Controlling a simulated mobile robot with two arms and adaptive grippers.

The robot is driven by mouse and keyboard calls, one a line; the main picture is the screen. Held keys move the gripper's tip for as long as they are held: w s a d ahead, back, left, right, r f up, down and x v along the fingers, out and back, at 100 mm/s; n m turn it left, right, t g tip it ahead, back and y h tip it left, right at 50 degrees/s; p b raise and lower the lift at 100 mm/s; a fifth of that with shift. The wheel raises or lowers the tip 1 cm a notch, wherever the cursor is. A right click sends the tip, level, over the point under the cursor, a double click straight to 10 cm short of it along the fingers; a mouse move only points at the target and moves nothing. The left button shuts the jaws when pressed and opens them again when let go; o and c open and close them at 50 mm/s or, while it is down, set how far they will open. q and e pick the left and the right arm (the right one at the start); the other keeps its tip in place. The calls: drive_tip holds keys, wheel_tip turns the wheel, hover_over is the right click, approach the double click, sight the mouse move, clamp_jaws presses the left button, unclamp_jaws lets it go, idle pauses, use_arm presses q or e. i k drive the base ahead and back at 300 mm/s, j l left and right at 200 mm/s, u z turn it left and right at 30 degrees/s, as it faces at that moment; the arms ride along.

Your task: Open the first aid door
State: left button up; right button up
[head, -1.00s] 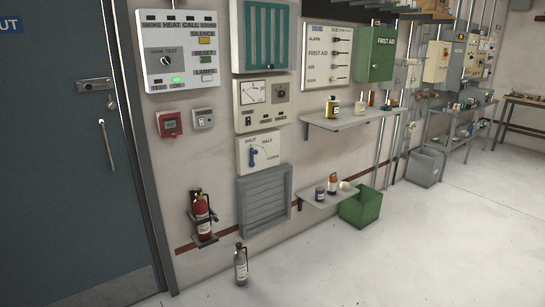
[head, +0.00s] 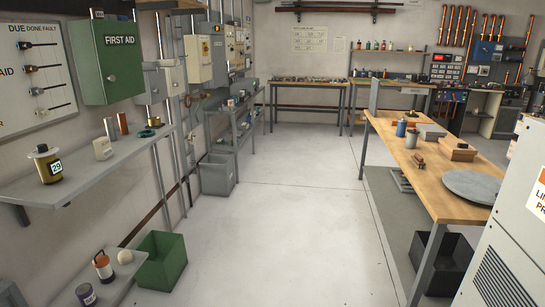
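The first aid cabinet (head: 112,65) is a green box on the left wall in the head view, with "FIRST AID" in white on its door (head: 122,62). The door looks shut. The cabinet hangs above a grey wall shelf (head: 85,168). Neither of my grippers shows in the view, and nothing of mine touches the cabinet.
The shelf holds a yellow-labelled jar (head: 47,168) and small items. Below are a green bin (head: 162,260) and a grey bin (head: 216,174). A wooden workbench (head: 400,150) and a white cabinet (head: 510,250) stand on the right. The floor (head: 285,220) between is clear.

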sight(118, 53)
drive_tip(key=i, duration=2.15)
drive_tip(key=l+z, duration=0.05)
drive_tip(key=l, duration=0.15)
